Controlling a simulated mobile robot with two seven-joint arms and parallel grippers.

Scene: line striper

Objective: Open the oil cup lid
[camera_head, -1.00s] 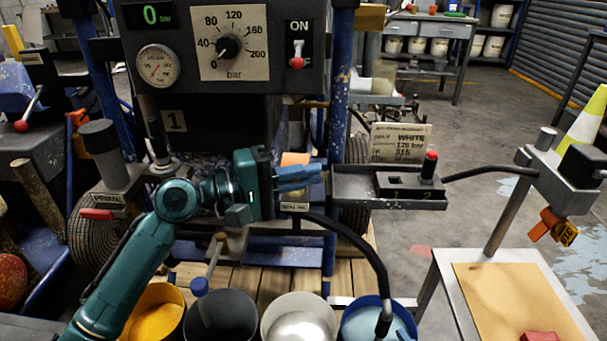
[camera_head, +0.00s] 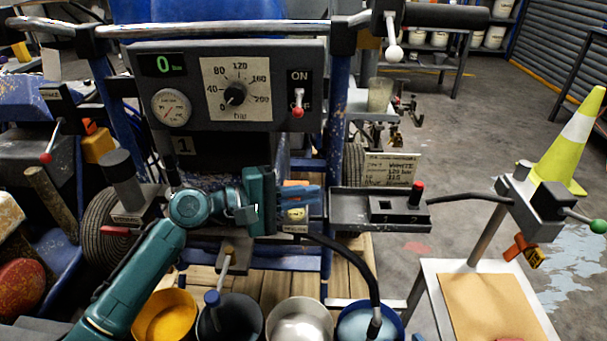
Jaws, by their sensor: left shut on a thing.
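My left gripper (camera_head: 310,195) reaches in from the left at the middle of the picture, its blue fingers pointing right. It is shut on the orange oil cup lid (camera_head: 296,183), of which only a thin strip shows above the fingers. The oil cup (camera_head: 297,214), with a yellow patch, shows just below the fingers, above a small label plate (camera_head: 294,229). The fingers hide most of the lid, and I cannot tell how far it is lifted or tilted. My right gripper is not in view.
A grey tray (camera_head: 345,213) with a red-topped part is close right of the fingers. The control panel (camera_head: 212,130) stands behind and above. A black hose (camera_head: 365,262) curves below to several buckets, including a yellow one (camera_head: 165,318). A side table (camera_head: 440,275) stands right.

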